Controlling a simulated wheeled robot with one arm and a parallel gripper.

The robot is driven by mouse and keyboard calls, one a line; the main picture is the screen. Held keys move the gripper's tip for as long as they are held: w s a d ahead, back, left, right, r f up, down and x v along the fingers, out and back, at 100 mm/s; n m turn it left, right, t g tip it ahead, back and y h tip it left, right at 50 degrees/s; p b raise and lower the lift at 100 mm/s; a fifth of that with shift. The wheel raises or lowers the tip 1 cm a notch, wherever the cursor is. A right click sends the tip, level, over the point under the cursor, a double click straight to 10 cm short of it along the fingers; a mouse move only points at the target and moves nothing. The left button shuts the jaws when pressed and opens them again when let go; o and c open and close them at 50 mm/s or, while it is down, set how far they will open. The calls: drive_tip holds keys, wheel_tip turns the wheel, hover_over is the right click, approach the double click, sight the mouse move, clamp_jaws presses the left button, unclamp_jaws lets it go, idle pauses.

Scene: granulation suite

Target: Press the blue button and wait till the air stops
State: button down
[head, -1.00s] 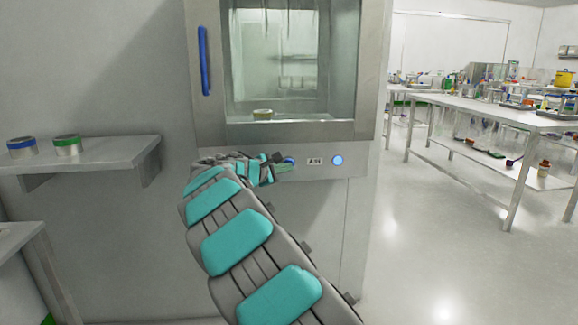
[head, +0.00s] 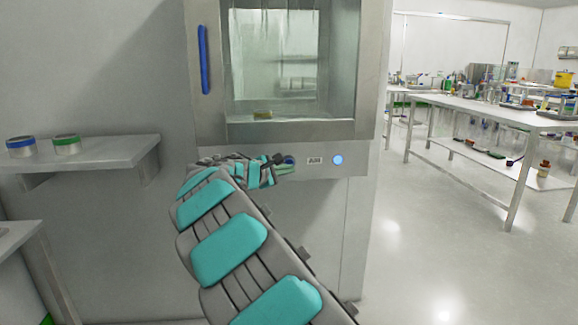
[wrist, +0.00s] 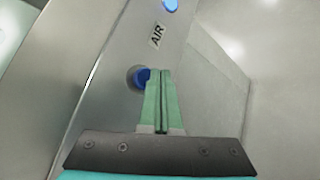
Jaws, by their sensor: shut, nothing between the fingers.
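The blue button (wrist: 141,77) sits in a dark round collar on the metal panel, next to the AIR label (wrist: 157,36). In the wrist view, my gripper (wrist: 158,73) has its green fingers together with nothing between them. Its tips overlap the button's right side; I cannot tell whether they touch or press it. In the head view, my gripper (head: 291,167) is at the panel below the chamber window and mostly hides the button. A round blue light (head: 338,160) glows right of the label, also seen in the wrist view (wrist: 171,4).
Above the panel is a glass-fronted chamber (head: 290,85) with a blue handle (head: 204,60) and a yellowish round container (head: 262,115) inside. A shelf (head: 110,150) at left holds a blue-banded tin (head: 22,147) and a green-banded tin (head: 67,145). A lab bench (head: 480,112) stands right; floor between is clear.

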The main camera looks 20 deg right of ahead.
drive_tip(key=s, duration=0.2)
drive_tip(key=s+a+b, duration=0.1)
drive_tip(key=s, duration=0.1)
drive_tip(key=shift+s+a, duration=0.15)
drive_tip(key=shift+s, duration=0.2)
idle(0.5)
drive_tip(key=s+f+m+g+y, duration=0.2)
drive_tip(key=s+f+m+g, duration=0.15)
drive_tip(key=s, duration=0.65)
drive_tip(key=s+f+m+g+y, duration=0.2)
drive_tip(key=s+f+m, duration=0.2)
drive_tip(key=s, duration=0.6)
drive_tip(key=s+a+f+m+g+y, duration=0.1)
drive_tip(key=s+a+f+y, duration=0.2)
drive_tip(key=s+a, duration=0.3)
drive_tip(key=s+a+f+m+g+y, duration=0.1)
drive_tip(key=s+a+f, duration=0.5)
drive_tip(key=s, duration=0.8)
drive_tip(key=s+a+f+m+g+y, duration=0.2)
drive_tip(key=s+a+f+m+y, duration=0.1)
drive_tip(key=s, duration=0.7)
drive_tip(key=a+f+y, duration=0.1)
drive_tip(key=a+y, duration=0.1)
drive_tip(key=a, duration=0.1)
drive_tip(key=shift+a+f, duration=0.2)
drive_tip(key=shift+a, duration=0.15)
